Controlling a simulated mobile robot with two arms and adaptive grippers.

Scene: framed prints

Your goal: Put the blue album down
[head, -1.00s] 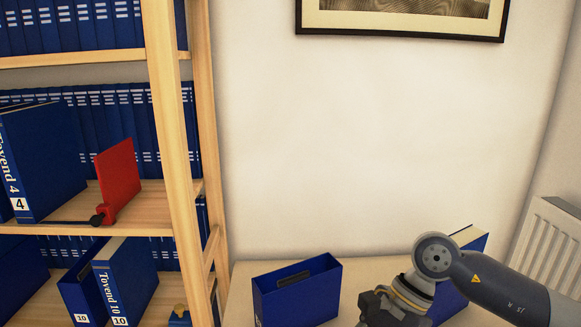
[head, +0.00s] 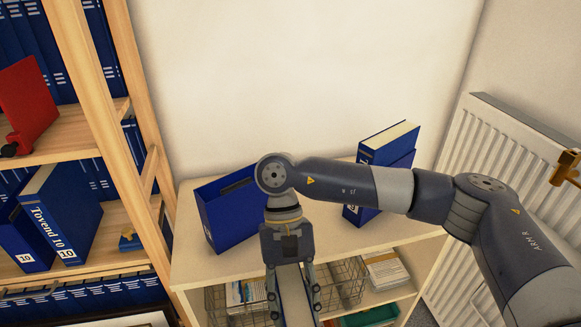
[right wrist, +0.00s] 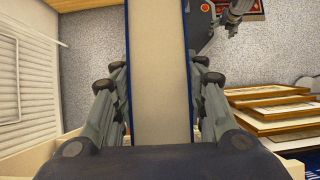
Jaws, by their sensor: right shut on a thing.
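My right gripper (head: 293,300) is shut on the blue album (head: 294,310), which hangs down in front of the low cabinet's front edge in the head view. In the right wrist view the album (right wrist: 158,80) stands between both fingers, its cream page block edged by blue covers. Its lower part is out of the head view. On the cabinet top (head: 300,232) stand an open blue slipcase (head: 222,222) at the left and a blue album in its case (head: 392,145) at the right, partly behind my right arm. My left gripper is not in the head view.
A bookcase with blue binders (head: 58,225) and a red book (head: 28,100) stands at the left. A radiator (head: 500,150) is at the right. Wire baskets (head: 345,280) fill the cabinet shelf below. Stacked framed prints (right wrist: 270,115) lie at the right in the wrist view.

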